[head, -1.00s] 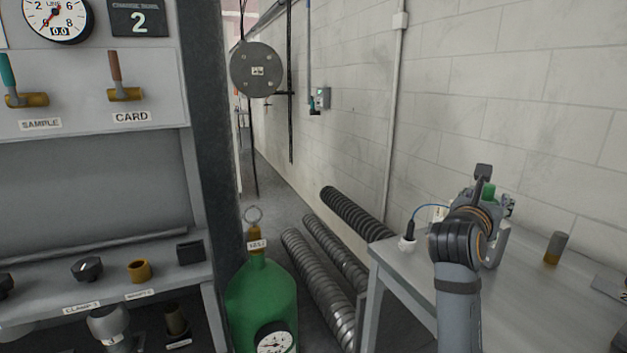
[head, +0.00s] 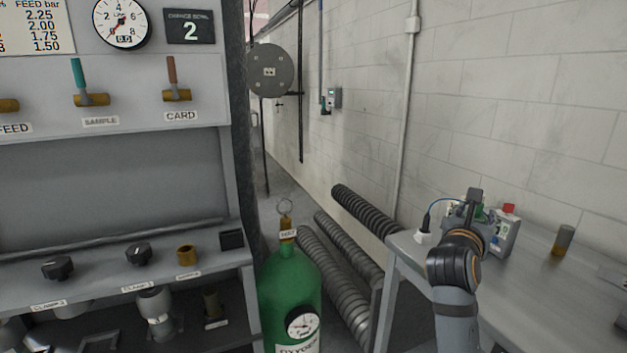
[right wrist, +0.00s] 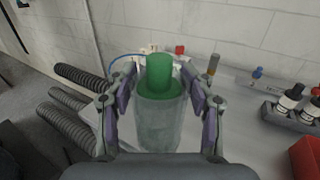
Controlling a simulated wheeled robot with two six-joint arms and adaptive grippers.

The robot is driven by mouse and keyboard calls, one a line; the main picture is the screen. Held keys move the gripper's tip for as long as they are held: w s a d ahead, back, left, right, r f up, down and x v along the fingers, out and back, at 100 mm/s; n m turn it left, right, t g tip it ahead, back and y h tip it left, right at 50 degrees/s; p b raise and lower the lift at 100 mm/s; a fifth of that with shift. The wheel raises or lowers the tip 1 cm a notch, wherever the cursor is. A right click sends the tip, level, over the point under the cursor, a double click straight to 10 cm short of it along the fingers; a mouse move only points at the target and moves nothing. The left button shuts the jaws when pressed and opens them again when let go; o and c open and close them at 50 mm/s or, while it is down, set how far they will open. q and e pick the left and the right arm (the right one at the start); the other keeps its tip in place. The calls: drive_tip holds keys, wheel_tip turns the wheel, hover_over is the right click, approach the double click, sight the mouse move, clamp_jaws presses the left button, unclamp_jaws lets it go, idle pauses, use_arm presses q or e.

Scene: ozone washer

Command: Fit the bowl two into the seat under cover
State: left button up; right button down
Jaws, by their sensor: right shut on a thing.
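My right gripper (head: 478,210) is at the right of the head view, above the grey table. In the right wrist view the right gripper (right wrist: 160,88) is shut around a clear, cloudy cylindrical bowl (right wrist: 160,125) with a green cylinder at its top. I take this as bowl two; no number shows on it. In the head view mostly a bit of green shows of it, behind my wrist. The panel at left carries a display (head: 189,27) reading "CHANGE BOWL 2". Bowl-like housings (head: 153,308) hang under its shelf. I cannot tell which place is the seat under cover. My left gripper is not in view.
A green oxygen cylinder (head: 290,285) stands between the panel and the grey table (head: 540,300). Ribbed hoses (head: 340,275) lie behind it. Black clamp knobs (head: 138,252) and a brass ring (head: 187,254) sit on the panel's shelf. A rack of small bottles (right wrist: 290,115) stands on the table.

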drive_tip(key=a+f+n+t+y+p, duration=0.4)
drive_tip(key=a+f, duration=0.3)
drive_tip(key=f, duration=0.5)
drive_tip(key=s+a+f+n+y+p, duration=0.1)
drive_tip(key=s+a+f+n+y, duration=0.1)
drive_tip(key=s+f, duration=0.4)
drive_tip(key=s+a+f+n+y+p, duration=0.1)
drive_tip(key=s+a+f+n+y, duration=0.1)
drive_tip(key=s+a+f+y, duration=0.3)
wheel_tip(320, 180, down, 4)
drive_tip(key=s+a, duration=0.2)
drive_tip(key=shift+a+y, duration=0.3)
drive_tip(key=shift+w, duration=0.1)
